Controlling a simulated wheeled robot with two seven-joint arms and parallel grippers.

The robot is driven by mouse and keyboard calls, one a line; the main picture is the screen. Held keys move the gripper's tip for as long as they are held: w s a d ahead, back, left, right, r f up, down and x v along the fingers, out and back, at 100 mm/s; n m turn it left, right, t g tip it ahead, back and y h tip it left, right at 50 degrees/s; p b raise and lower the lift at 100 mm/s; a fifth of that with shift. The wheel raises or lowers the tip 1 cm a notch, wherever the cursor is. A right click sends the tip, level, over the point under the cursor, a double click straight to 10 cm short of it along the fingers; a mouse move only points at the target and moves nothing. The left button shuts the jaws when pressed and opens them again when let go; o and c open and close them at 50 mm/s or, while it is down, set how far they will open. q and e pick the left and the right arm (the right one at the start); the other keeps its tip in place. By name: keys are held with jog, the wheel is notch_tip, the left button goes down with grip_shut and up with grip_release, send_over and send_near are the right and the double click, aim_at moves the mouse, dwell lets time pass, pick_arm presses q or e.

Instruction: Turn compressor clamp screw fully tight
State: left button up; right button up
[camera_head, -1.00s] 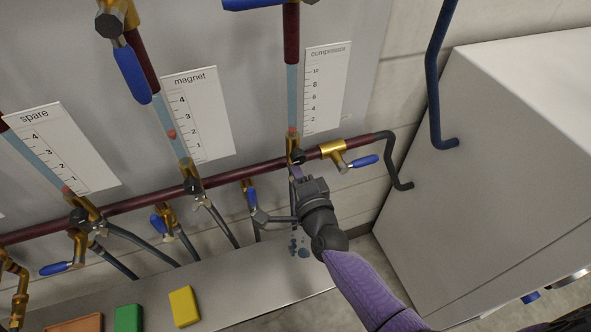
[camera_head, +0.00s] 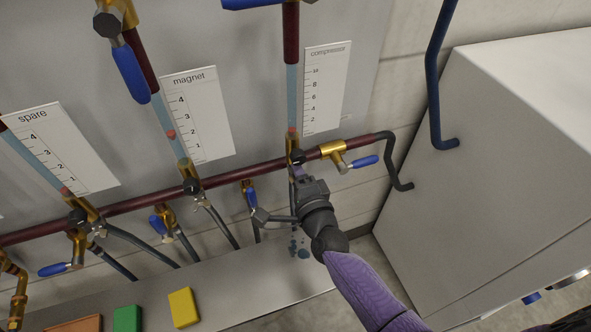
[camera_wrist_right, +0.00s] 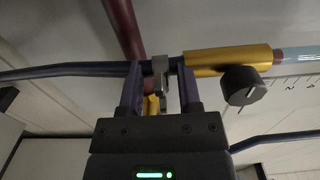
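The compressor flow tube (camera_head: 292,92) stands beside its scale card (camera_head: 326,88), with a brass fitting and black knob (camera_head: 297,157) at its lower end. My right gripper (camera_head: 297,176) is just below that fitting. In the right wrist view, a silver clamp (camera_wrist_right: 160,72) sits around the dark hose (camera_wrist_right: 60,72) next to the brass fitting (camera_wrist_right: 228,60). My right gripper's fingers (camera_wrist_right: 160,76) stand on either side of the clamp, with visible gaps. A small screw part shows between them, partly hidden; its tightness cannot be told. My left gripper is not in view.
A dark red manifold pipe (camera_head: 130,203) runs across behind. A blue-handled valve (camera_head: 362,161) is just right of my gripper. Blue spots (camera_head: 299,248) lie on the grey ledge (camera_head: 240,285) below. A large white cabinet (camera_head: 500,170) fills the right side.

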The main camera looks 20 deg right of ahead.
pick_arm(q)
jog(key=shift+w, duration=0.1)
pick_arm(e)
jog(key=shift+r, duration=0.1)
jog(key=shift+s, duration=0.4)
pick_arm(q)
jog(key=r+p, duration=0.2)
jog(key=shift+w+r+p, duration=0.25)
jog(key=shift+p, duration=0.1)
pick_arm(e)
jog(key=s, duration=0.9)
jog(key=shift+d, duration=0.15)
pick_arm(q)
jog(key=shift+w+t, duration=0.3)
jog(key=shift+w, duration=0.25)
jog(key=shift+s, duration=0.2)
